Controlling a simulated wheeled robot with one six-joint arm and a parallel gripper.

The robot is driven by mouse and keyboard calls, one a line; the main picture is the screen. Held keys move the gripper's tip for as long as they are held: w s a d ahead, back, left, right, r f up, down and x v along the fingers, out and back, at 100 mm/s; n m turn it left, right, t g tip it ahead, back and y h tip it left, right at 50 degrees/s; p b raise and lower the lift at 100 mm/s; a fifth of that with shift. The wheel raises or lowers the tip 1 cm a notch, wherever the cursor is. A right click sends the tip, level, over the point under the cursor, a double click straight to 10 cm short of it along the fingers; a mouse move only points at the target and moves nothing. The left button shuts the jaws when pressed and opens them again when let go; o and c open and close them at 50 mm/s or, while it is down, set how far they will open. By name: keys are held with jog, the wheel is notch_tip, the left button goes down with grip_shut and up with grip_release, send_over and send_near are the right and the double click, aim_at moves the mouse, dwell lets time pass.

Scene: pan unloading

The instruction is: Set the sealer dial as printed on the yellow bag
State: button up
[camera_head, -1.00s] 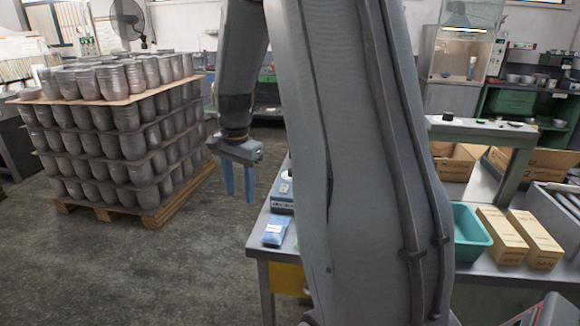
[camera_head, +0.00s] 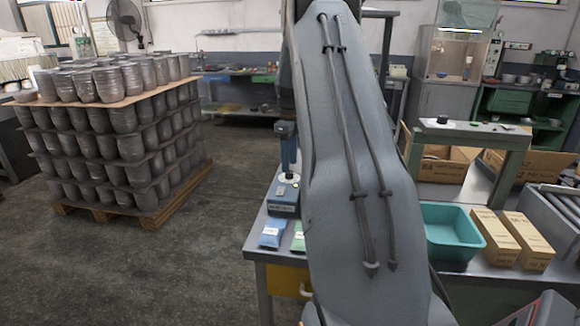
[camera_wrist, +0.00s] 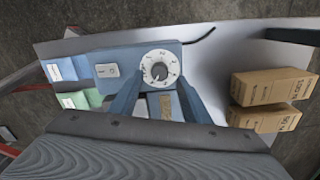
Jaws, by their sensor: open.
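The blue sealer (camera_head: 284,209) sits on the metal table, left of my arm. In the wrist view its white dial face (camera_wrist: 171,57) carries a dark round knob (camera_wrist: 159,71); the printed marks are too small to read. My gripper (camera_wrist: 160,84) is open, its two blue fingers apart on either side of the dial area with nothing held. In the head view my gripper (camera_head: 287,170) appears right above the dial. A blue bag (camera_head: 271,234) and a green bag (camera_head: 299,238) lie before the sealer. I see no yellow bag; my arm hides part of the table.
A light switch (camera_wrist: 106,71) is on the sealer beside the dial. A teal bin (camera_head: 452,258) and brown cartons (camera_head: 523,243) stand on the table to the right. A pallet of stacked pots (camera_head: 108,135) is on the floor at left.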

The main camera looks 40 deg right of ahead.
aim_at(289, 175)
jog(key=shift+f+p, duration=0.45)
jog(key=shift+f, duration=1.25)
jog(key=c, duration=1)
jog(key=shift+c, duration=0.2)
